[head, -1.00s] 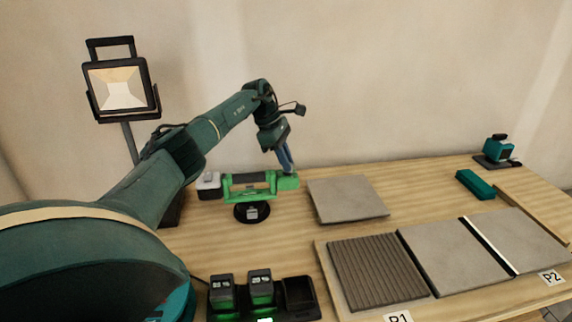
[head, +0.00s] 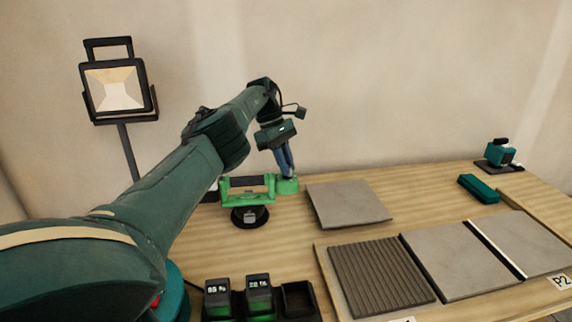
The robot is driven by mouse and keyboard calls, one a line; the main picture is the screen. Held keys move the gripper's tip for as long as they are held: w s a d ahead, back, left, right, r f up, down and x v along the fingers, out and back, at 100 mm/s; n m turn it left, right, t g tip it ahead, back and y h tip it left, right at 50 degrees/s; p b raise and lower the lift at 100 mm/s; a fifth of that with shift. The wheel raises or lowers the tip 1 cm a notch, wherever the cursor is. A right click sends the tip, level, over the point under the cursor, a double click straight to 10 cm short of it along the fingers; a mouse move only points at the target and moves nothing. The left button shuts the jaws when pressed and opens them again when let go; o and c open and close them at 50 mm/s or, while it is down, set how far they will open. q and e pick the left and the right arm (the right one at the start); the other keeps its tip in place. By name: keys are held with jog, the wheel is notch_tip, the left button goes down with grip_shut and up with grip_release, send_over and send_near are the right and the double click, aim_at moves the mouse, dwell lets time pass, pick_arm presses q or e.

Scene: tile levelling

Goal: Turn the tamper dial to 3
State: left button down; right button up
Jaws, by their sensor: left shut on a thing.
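The green tamper (head: 247,184) stands on the table, with a handle frame and a round black base (head: 249,217). A rounded green part, which looks like its dial (head: 288,187), is at its right end. My left gripper (head: 287,172) points down onto that part and is shut on it. The fingers hide some of its top. I cannot read any numbers or a pointer on the dial. My right gripper is not in view.
A loose grey tile (head: 347,204) lies just right of the tamper. A charger with battery packs (head: 259,296) is in front. A ribbed tile (head: 380,274) and grey tiles lie on a board at right. A work lamp (head: 116,88) stands at left.

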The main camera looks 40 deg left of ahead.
pick_arm(q)
jog(key=shift+s+a, duration=0.1)
jog(key=shift+a, duration=0.05)
jog(key=c, duration=1.4)
grip_release()
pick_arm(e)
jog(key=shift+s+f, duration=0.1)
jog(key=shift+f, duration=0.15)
